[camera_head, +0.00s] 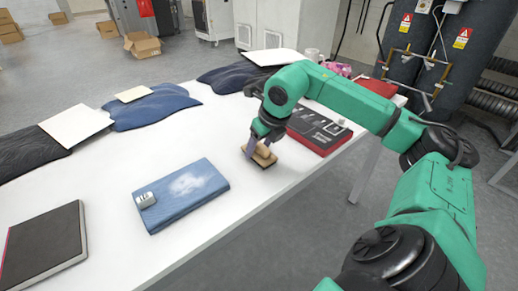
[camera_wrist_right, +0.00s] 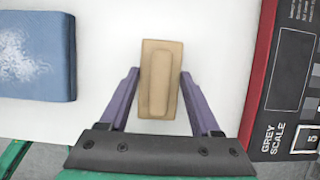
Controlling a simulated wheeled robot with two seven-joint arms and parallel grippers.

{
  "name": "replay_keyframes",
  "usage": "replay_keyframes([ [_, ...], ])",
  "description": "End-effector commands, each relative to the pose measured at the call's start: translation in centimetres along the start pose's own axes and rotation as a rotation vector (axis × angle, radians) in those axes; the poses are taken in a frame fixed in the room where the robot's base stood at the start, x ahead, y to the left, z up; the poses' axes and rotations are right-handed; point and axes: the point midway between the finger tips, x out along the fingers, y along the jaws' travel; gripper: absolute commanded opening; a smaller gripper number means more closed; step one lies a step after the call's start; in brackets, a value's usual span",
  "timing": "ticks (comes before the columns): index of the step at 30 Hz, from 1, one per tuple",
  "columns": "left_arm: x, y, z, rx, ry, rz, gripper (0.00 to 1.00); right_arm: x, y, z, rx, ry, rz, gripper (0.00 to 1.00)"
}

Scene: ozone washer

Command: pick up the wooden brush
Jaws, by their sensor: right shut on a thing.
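The wooden brush (camera_head: 262,157) is a small tan block with a raised grip on top and a dark underside. It is at the white table's front edge in the head view. My right gripper (camera_head: 264,146) is over it, with the fingers on both sides of the raised grip. I cannot tell whether the brush touches the table. My left gripper is not in view.
A blue folded cloth (camera_head: 182,195) with a small pale item lies left of the brush. A red and black grey-scale box (camera_head: 318,130) lies close on the right. A dark book (camera_head: 45,247) is at the front left. Bare white table (camera_head: 190,140) lies between.

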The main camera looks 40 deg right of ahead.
Motion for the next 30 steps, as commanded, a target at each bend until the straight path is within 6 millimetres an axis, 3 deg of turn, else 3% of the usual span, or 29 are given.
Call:
replay_keyframes([
  [5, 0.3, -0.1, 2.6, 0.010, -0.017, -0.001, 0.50, -3.4, 0.1, 1.5, 0.000, -0.006, 0.003, 0.05],
  [12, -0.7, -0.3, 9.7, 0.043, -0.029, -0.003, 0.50, -11.3, 0.1, 4.8, 0.000, -0.008, 0.005, 0.05],
  [18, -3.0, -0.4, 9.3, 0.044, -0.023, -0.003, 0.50, -16.3, 0.1, 6.8, 0.000, -0.006, 0.003, 0.05],
  [21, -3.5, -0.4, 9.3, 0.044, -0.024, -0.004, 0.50, -17.7, 0.0, 7.4, 0.000, -0.005, 0.002, 0.05],
  [30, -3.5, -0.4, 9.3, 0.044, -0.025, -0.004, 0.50, -18.1, 0.0, 7.5, 0.000, 0.000, 0.001, 0.05],
])
